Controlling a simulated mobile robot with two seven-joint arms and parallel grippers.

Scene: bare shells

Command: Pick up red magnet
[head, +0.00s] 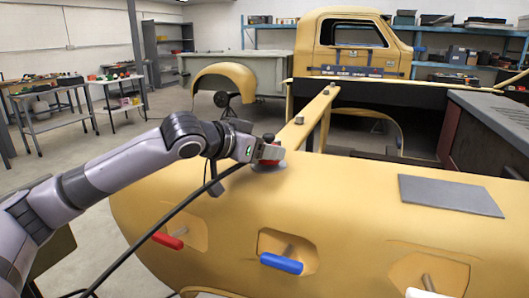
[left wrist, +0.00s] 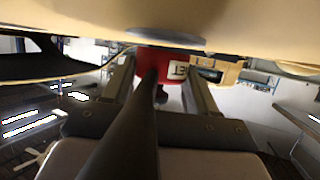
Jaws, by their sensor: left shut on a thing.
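My left gripper (head: 258,151) is shut on a red-bodied tool (head: 271,152) with a flat grey round pad (head: 268,166), at the top of the yellow body panel. In the left wrist view the red body (left wrist: 174,62) with a white label sits between the two fingers. Its pad (left wrist: 165,41) lies against or very close to the yellow surface. A black hose (head: 190,203) runs from it down the panel. A separate red bar-shaped piece (head: 168,241) sits in a recess lower left, apart from the gripper. I cannot tell which red thing is the magnet. My right gripper is out of view.
A blue bar (head: 281,264) and a white piece (head: 425,294) sit along the panel's lower recesses. A grey flat sheet (head: 450,194) lies on the panel at right. A yellow truck cab (head: 340,62) and loaded workbenches (head: 48,105) stand behind. Open floor lies at left.

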